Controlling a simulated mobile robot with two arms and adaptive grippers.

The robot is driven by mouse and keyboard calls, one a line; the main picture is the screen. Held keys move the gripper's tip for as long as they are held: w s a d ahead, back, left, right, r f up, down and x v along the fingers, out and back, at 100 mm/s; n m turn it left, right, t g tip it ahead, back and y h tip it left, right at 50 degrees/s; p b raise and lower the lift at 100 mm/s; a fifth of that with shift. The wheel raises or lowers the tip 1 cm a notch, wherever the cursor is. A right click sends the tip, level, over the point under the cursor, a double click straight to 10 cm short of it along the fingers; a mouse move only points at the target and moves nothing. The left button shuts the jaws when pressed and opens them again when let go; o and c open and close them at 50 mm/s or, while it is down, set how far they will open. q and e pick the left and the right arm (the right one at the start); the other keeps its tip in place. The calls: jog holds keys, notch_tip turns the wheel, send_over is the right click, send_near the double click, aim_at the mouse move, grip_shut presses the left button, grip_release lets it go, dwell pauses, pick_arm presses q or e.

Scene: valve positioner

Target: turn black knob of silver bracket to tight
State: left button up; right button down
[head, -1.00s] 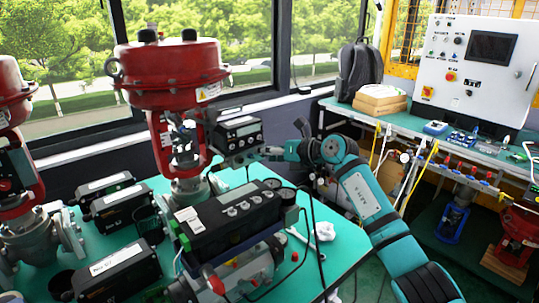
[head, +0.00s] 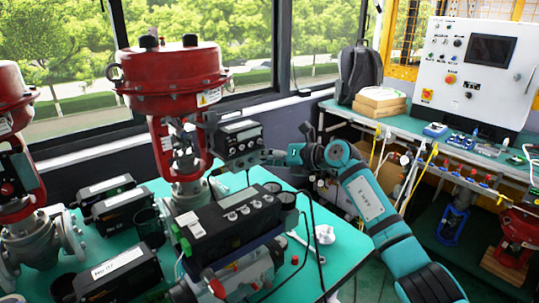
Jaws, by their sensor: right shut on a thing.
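A red valve actuator (head: 172,80) stands upright on the teal table. A dark positioner (head: 240,138) is mounted at the right of its red yoke (head: 160,145). Silver metal parts (head: 180,140) show inside the yoke; I cannot tell clearly which is the silver bracket. My right gripper (head: 262,158) reaches in from the right, its tip at the lower right of the mounted positioner. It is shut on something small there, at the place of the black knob. The knob itself is hidden or too small to make out. My left gripper is out of view.
A large black positioner (head: 235,222) with gauges lies in front, below my right gripper. More black boxes (head: 115,275) and another red valve (head: 15,100) crowd the left. A white crumpled thing (head: 324,234) lies near the table's right edge (head: 345,255).

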jog(key=m+y, duration=0.1)
jog(key=m+y+p, duration=0.1)
jog(key=m, duration=0.1)
jog(key=shift+w+d+f+m+g, duration=0.1)
jog(key=shift+d+f+m+g, duration=0.1)
jog(key=shift+m+g, duration=0.1)
dwell(0.4)
jog(key=c, duration=1.1)
grip_release()
jog(key=v, duration=1.2)
jog(key=shift+f, duration=0.25)
